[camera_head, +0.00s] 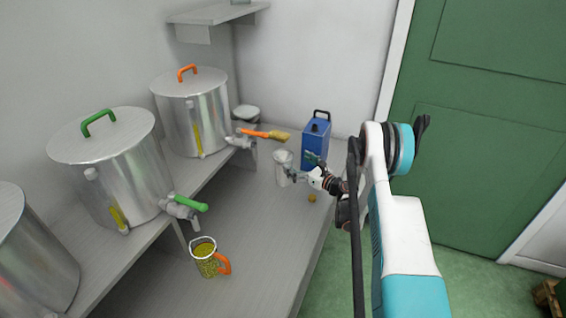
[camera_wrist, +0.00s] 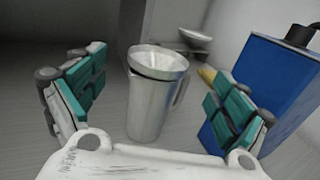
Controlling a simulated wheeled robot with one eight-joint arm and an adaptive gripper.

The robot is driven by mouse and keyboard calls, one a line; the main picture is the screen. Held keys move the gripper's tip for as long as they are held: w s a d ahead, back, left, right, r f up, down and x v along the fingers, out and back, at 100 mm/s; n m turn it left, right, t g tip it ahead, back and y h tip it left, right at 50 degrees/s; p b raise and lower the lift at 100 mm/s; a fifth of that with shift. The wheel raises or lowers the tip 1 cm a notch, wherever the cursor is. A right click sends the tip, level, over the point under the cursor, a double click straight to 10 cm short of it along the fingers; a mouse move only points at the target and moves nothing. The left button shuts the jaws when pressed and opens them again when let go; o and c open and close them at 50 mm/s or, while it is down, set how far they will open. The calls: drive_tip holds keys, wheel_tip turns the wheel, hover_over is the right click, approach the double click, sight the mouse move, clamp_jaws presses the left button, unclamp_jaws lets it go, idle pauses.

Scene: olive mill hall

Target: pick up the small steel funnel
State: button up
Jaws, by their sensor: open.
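The small steel funnel (camera_wrist: 158,62) sits wide end up in the mouth of a steel jug (camera_wrist: 150,108) in the wrist view. The jug hides the funnel's spout. In the head view the funnel (camera_head: 283,156) is small, atop the jug (camera_head: 283,175) near the far end of the bench. My gripper (camera_wrist: 152,75) is open, its teal-padded fingers spread left and right of the funnel and jug. Neither finger visibly touches them. In the head view my gripper (camera_head: 303,168) reaches in from the right, close to the jug.
A blue can (camera_head: 316,147) stands just behind my gripper, close to the right finger. An orange-handled brush (camera_head: 265,134) is left of it. A jug of green contents (camera_head: 207,262) stands at the front. Steel drums with taps (camera_head: 195,115) line the left. A small brownish ball (camera_head: 312,198) lies near the bench edge.

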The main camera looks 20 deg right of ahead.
sight(277, 152)
drive_tip(key=b+x, duration=0.1)
drive_tip(key=x, duration=0.3)
drive_tip(key=b+x, duration=0.1)
drive_tip(key=x, duration=0.1)
drive_tip(key=shift+w+a+f+b, duration=0.1)
drive_tip(key=shift+w+f+b, duration=0.15)
drive_tip(key=shift+f+b, duration=0.15)
drive_tip(key=shift+w+a+r, duration=0.15)
drive_tip(key=shift+w, duration=0.35)
drive_tip(key=c, duration=1.1)
